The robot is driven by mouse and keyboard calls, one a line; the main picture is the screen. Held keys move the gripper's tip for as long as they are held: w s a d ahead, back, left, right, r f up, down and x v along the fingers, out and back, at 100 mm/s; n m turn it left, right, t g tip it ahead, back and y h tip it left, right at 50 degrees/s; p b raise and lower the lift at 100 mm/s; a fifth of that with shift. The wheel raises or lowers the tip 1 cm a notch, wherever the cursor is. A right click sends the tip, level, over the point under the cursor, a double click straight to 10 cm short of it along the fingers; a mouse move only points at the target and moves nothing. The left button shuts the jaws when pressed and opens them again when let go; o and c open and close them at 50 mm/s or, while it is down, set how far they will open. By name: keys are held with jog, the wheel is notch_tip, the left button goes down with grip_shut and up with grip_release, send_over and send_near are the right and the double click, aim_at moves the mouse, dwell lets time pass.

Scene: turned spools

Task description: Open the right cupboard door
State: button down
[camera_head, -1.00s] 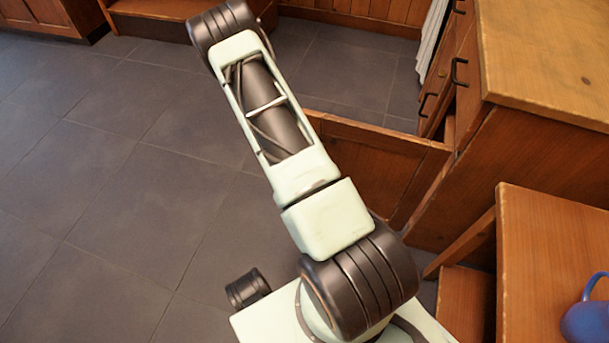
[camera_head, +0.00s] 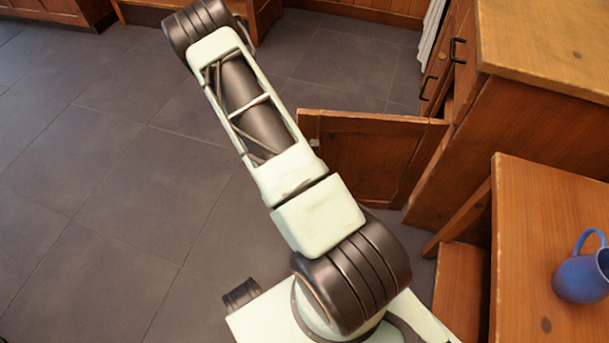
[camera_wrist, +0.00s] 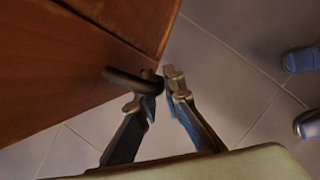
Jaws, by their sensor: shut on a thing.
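In the head view a wooden cupboard door (camera_head: 365,155) stands well open, jutting out to the left from the wooden cabinet (camera_head: 510,150). The wrist view shows a door's wooden panel (camera_wrist: 60,65) at the upper left. A dark bar handle (camera_wrist: 122,78) sticks out from it. My gripper (camera_wrist: 161,86) is shut on the handle's end, beside the door's edge. In the head view my arm reaches toward the upper left, and the gripper itself is hidden.
A wooden table (camera_head: 540,220) with a blue jug (camera_head: 582,276) stands at the right, close to my base. Grey tiled floor (camera_head: 90,190) lies open on the left. Two blue-grey rounded objects (camera_wrist: 300,60) lie on the floor in the wrist view. A white towel (camera_head: 432,28) hangs beyond.

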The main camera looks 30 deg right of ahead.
jog(key=shift+s+d, duration=0.1)
jog(key=shift+s, duration=0.15)
jog(key=c, duration=2)
grip_release()
jog(key=shift+w, duration=0.1)
jog(key=shift+c, duration=0.2)
jog(key=v, duration=1.2)
